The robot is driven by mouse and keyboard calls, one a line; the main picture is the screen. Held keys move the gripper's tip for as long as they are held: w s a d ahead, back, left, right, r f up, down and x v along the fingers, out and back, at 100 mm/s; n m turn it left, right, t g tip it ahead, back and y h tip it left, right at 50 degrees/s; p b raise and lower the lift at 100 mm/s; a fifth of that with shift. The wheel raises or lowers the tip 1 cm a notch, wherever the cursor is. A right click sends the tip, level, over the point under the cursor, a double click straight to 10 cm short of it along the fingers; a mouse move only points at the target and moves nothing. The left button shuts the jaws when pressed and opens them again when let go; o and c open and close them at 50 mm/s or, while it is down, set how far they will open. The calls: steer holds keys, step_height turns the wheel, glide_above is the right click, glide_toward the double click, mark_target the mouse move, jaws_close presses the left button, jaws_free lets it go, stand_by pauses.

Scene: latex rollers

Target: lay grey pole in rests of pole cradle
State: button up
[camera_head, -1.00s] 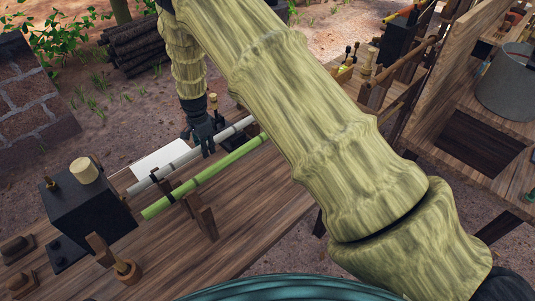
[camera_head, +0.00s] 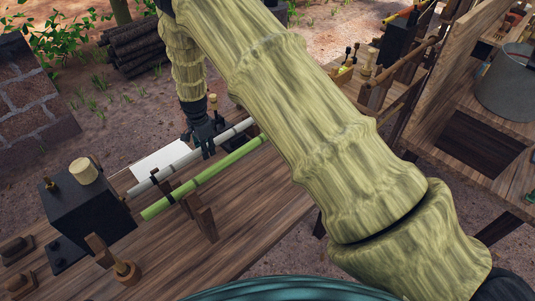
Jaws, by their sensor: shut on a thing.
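The grey pole (camera_head: 178,164) lies level above the wooden bench, behind and about parallel to a green pole (camera_head: 198,178). My black gripper (camera_head: 203,148) points down and is shut on the grey pole near the middle of its visible length. A wooden upright, seemingly part of the pole cradle (camera_head: 203,217), stands at the green pole. My arm hides the right ends of both poles and anything under them there. I cannot tell whether the grey pole touches a rest.
A black box (camera_head: 88,207) with a pale knob stands by the poles' left ends. A white sheet (camera_head: 160,165) lies behind the grey pole. Small wooden blocks (camera_head: 17,249) sit at the bench's left. A grey bucket (camera_head: 508,83) stands at right.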

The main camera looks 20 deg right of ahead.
steer(key=shift+f+b, duration=0.45)
steer(key=shift+f, duration=0.55)
stand_by(0.4)
steer(key=o, duration=1.1)
step_height(320, 180, up, 12)
steer(key=shift+r, duration=0.1)
